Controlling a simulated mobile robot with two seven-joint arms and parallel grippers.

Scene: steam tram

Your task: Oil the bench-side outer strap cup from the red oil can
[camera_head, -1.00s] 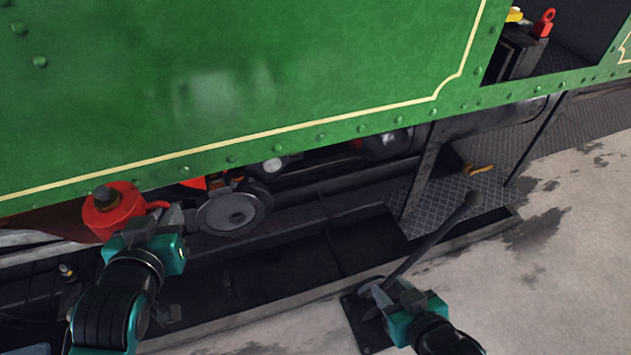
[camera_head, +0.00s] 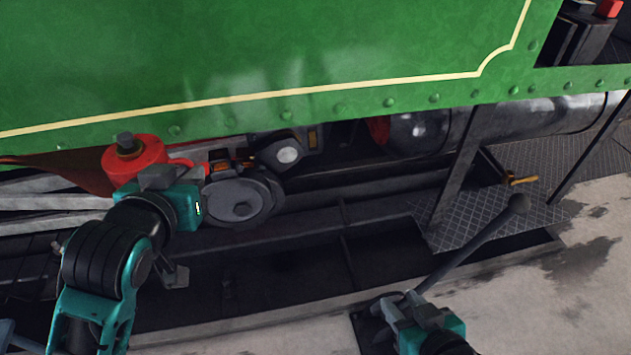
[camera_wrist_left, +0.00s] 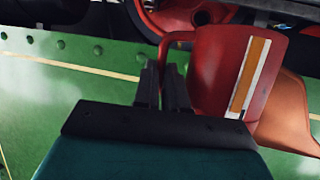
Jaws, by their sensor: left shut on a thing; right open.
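My left gripper (camera_head: 168,180) is shut on the handle of the red oil can (camera_head: 134,158) and holds it up beside the lower edge of the green side panel. In the left wrist view the can (camera_wrist_left: 215,75) has a white and orange stripe, and its handle is between the two dark fingers (camera_wrist_left: 165,85). A round grey disc (camera_head: 238,203) sits just right of the gripper, among the running gear. I cannot make out the strap cup for certain. My right gripper (camera_head: 408,308) is open at the bottom right, near the lower end of a dark lever.
The green panel (camera_head: 250,60) overhangs the gear from above. The dark lever (camera_head: 470,248) leans up to the right beside my right gripper. A dark pit (camera_head: 300,270) lies below the gear. Pale floor (camera_head: 540,310) is open at the lower right.

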